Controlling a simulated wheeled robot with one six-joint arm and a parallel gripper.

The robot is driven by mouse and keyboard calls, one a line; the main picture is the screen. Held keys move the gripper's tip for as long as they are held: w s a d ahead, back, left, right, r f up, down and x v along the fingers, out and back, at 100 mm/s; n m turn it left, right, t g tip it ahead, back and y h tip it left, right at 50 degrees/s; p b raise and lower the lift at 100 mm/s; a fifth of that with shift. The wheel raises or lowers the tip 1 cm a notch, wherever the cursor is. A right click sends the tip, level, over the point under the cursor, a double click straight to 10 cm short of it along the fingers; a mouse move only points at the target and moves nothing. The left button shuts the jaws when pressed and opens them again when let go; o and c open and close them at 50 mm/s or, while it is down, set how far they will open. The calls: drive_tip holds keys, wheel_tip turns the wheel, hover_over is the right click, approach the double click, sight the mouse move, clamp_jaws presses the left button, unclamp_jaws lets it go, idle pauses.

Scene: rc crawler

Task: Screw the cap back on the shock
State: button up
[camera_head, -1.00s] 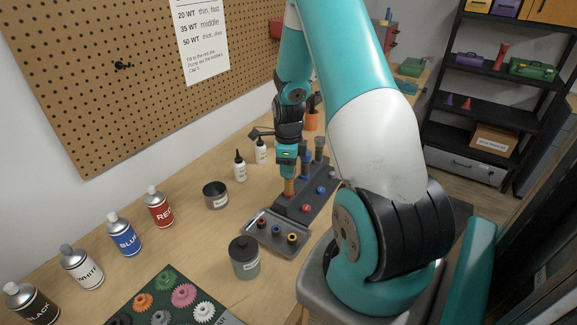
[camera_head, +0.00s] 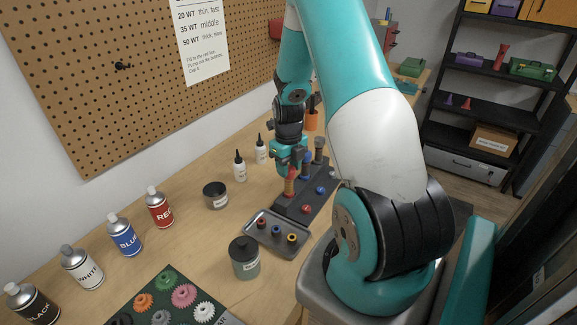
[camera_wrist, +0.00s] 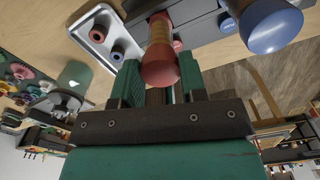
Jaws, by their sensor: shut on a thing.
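A shock with an amber body (camera_head: 289,187) stands upright at the near end of the dark stand (camera_head: 292,211). A red cap (camera_wrist: 160,68) is at its top. My gripper (camera_head: 289,163) is above this shock, with its fingers shut on the red cap from both sides. In the wrist view the gripper (camera_wrist: 161,80) has the red cap between its green fingers, in line with the amber body (camera_wrist: 160,30). Whether the cap is fully seated is hidden.
A blue shock (camera_head: 306,164) and a grey-topped one (camera_head: 319,149) stand behind on the same stand. A grey tray (camera_head: 268,244) with small parts lies in front, beside a jar (camera_head: 244,259). Dropper bottles (camera_head: 240,169), a dark tin (camera_head: 215,195) and paint cans stand left.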

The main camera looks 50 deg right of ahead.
drive_tip(key=o, duration=1)
drive_tip(key=shift+r+p, duration=1.95)
drive_tip(key=shift+r, duration=0.6)
